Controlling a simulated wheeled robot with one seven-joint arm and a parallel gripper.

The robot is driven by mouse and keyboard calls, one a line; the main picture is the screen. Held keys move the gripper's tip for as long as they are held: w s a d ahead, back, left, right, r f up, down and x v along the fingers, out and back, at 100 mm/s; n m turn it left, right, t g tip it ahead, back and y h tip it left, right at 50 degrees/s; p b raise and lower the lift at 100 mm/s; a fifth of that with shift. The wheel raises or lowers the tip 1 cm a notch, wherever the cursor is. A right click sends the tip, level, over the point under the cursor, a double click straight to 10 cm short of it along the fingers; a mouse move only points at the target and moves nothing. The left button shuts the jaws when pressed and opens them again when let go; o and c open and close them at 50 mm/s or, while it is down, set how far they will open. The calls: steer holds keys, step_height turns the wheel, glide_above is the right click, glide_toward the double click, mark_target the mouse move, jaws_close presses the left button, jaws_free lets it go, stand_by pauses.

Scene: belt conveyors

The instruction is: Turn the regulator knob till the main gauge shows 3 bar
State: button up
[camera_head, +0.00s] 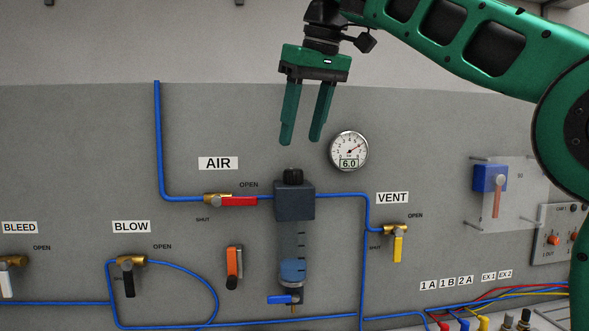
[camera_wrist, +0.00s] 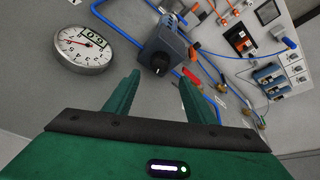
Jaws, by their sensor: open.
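The regulator knob (camera_head: 293,176) is a black ribbed cap on top of a dark block (camera_head: 294,202) on the grey panel. In the wrist view the knob (camera_wrist: 160,66) lies ahead of and between the fingertips. The main gauge (camera_head: 349,151) is round and white, right of and above the knob, with a digital readout of 6.0. The gauge also shows in the wrist view (camera_wrist: 85,48), turned on its side. My gripper (camera_head: 301,142) is open and empty, its green fingers pointing down above the knob, apart from it. The wrist view shows both fingers (camera_wrist: 159,78) spread.
The red AIR valve handle (camera_head: 238,201) lies along the blue pipe, left of the block. A clear bowl (camera_head: 292,250) hangs under the block. The yellow VENT handle (camera_head: 397,248) points down at right. A clear plate (camera_head: 515,190) stands off the panel further right.

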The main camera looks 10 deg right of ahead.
mark_target(296, 170)
steer(key=x, duration=0.8)
steer(key=shift+w+d, duration=0.1)
steer(key=c, duration=0.8)
steer(key=shift+d, duration=0.1)
steer(key=shift+c, duration=1.2)
